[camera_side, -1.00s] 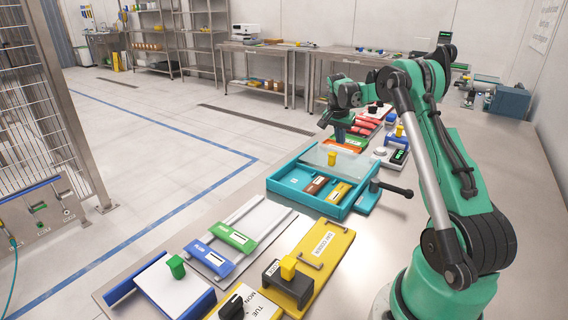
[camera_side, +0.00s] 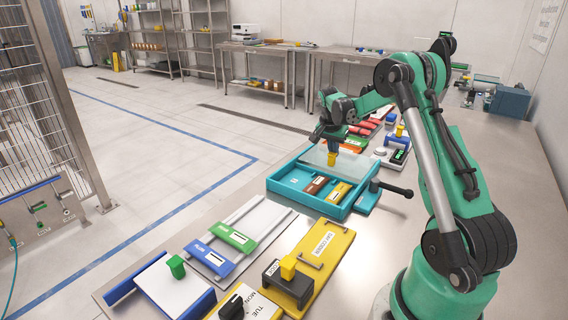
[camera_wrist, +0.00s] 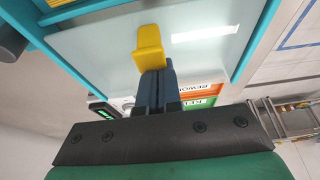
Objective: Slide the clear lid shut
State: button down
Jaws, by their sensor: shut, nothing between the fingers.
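The clear lid (camera_side: 312,156) lies over the far part of a teal box (camera_side: 283,187) and leaves the near part open. A yellow knob (camera_side: 332,158) stands on the lid. The lid also shows in the wrist view (camera_wrist: 100,50), with the yellow knob (camera_wrist: 149,42) upper middle. My gripper (camera_side: 333,147) is shut and empty, its fingers on the far side of the knob. In the wrist view the dark blue fingers (camera_wrist: 155,88) sit right at the knob; I cannot tell whether they touch it.
Inside the box's open part lie a brown block (camera_side: 316,185) and a yellow block (camera_side: 338,192). A black-handled lever (camera_side: 392,188) sticks out at the box's right. Grey rails with green (camera_side: 234,238) and blue sliders lie nearer, beside a yellow panel (camera_side: 322,250).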

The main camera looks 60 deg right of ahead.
jog(key=a, duration=1.3)
jog(key=shift+a, duration=0.25)
jog(key=d, duration=0.5)
jog(key=v, duration=1)
jog(key=s+a+n+t+y, duration=0.2)
jog(key=a+n+t, duration=0.1)
jog(key=a+n, duration=0.6)
jog(key=s+a+n+t+y, duration=0.1)
jog(key=s+a+n+t, duration=0.2)
jog(key=a+n, duration=0.6)
jog(key=a+t, duration=0.1)
jog(key=a, duration=0.3)
jog(key=shift+f+y, duration=0.25)
jog(key=shift+y, duration=0.15)
jog(key=shift+s, duration=0.1)
